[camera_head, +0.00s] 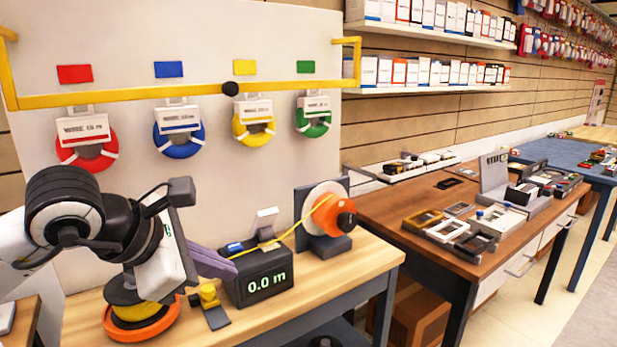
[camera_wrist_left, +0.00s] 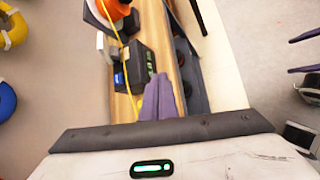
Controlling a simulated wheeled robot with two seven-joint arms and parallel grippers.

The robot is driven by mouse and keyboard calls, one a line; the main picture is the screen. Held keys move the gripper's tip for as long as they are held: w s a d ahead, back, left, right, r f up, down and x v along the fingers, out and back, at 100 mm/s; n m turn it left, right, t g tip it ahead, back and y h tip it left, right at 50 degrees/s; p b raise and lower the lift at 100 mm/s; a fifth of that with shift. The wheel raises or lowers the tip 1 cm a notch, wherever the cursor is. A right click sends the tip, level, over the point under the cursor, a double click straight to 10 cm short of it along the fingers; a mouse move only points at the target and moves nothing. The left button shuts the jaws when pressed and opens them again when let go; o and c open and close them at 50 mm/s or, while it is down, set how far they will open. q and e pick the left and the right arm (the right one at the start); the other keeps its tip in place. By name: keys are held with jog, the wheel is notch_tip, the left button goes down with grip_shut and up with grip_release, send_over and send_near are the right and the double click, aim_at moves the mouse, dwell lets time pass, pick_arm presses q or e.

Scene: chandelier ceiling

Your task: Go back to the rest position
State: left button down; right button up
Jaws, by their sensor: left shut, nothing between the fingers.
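My left gripper (camera_head: 228,268) comes in from the left over the near wooden bench. Its purple fingers are shut together with nothing between them. They point right, toward the black meter box (camera_head: 262,283), which reads 0.0 m. In the head view I cannot tell if they touch the box. In the left wrist view the shut fingers (camera_wrist_left: 160,85) show beside the box (camera_wrist_left: 138,66). My right gripper is not in view.
The bench (camera_head: 345,285) also bears an orange-and-white spool (camera_head: 335,215) with yellow wire, a yellow clamp (camera_head: 208,294) and an orange-and-yellow reel (camera_head: 140,323) under my arm. Coils hang on the panel behind, like the blue one (camera_head: 180,141). A brown table (camera_head: 400,205) stands right.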

pick_arm(q)
jog(key=s+d+f+n+g+h, duration=0.1)
jog(key=s+d+n+g+h, duration=0.15)
jog(key=s+d+h, duration=0.45)
jog(key=s+d+f+n+g+h, duration=0.25)
jog(key=d+h, duration=0.25)
jog(key=d, duration=0.4)
jog(key=w+a+f+n+t+y, duration=0.1)
jog(key=w+a+f+n+t, duration=0.2)
jog(key=n+t, duration=0.6)
jog(key=w+a+f+n+t+y, duration=0.1)
jog(key=w+a+n+t, duration=0.25)
jog(key=n, duration=0.95)
jog(key=a+f+n+t+y, duration=0.2)
jog(key=a+f+n+y, duration=0.5)
jog(key=f+n, duration=0.35)
jog(key=s+a+f+n+g+y, duration=0.2)
jog(key=s+f+n+g, duration=0.2)
jog(key=s+f, duration=0.5)
jog(key=s+a+f+n+g+y, duration=0.3)
jog(key=s+f+n, duration=0.3)
jog(key=f, duration=1.1)
jog(key=s+g, duration=0.1)
jog(key=s, duration=0.3)
jog(key=shift+a, duration=0.25)
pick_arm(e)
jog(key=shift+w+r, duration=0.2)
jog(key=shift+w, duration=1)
